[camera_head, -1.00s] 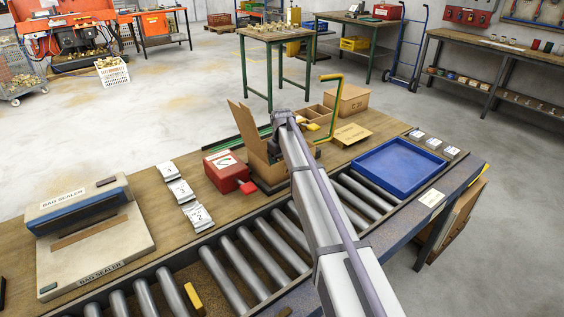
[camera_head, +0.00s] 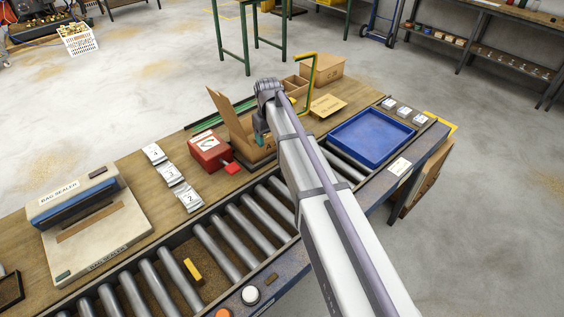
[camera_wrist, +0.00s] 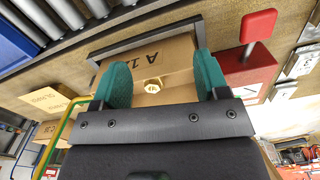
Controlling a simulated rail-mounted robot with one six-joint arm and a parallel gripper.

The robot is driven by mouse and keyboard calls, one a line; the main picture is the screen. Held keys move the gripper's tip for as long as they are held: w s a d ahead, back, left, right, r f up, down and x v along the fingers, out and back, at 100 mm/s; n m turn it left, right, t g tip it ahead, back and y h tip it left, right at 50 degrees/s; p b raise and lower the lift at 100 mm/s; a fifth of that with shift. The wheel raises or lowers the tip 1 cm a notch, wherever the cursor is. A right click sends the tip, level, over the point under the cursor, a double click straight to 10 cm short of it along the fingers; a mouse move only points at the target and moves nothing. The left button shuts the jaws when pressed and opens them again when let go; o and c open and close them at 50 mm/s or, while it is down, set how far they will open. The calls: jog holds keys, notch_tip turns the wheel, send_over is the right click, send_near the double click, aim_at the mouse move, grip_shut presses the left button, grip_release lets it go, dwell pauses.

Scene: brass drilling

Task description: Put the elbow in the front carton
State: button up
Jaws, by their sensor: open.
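My gripper (camera_wrist: 155,78) is open, its two teal fingers spread apart in the wrist view. A small brass piece (camera_wrist: 153,86), probably the elbow, shows between the fingers, with a gap on either side. It appears to be at the open cardboard carton (camera_wrist: 158,58), whose near panel carries dark lettering. I cannot tell how deep the piece sits. In the head view, the carton (camera_head: 228,118) stands with a flap raised, and my arm hides much of it. One teal fingertip of my gripper (camera_head: 259,138) shows at the carton.
A red device (camera_head: 211,153) stands close left of the carton. A blue tray (camera_head: 371,138) lies to the right, past the rollers (camera_head: 241,232). White packets (camera_head: 171,174) and the bag sealer (camera_head: 88,218) are left.

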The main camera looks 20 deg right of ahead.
jog(key=s+m, duration=0.3)
jog(key=s, duration=2.3)
jog(key=shift+s, duration=0.25)
